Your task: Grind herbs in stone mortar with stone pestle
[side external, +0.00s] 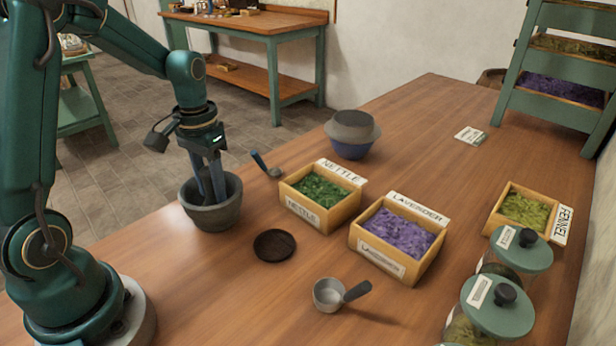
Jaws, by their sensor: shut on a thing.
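The grey stone mortar (212,218) stands upright on the wooden table, left of the herb boxes. My gripper (212,182) points down over the mortar, with its fingertips at or inside the mouth. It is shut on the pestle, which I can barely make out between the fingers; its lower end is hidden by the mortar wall. The inside of the mortar is mostly hidden, so I cannot tell whether herbs are in it. Open wooden boxes hold green nettle (322,190), purple lavender (398,232) and yellow-green fennel (525,209).
A dark round disc (275,246) lies right of the mortar.

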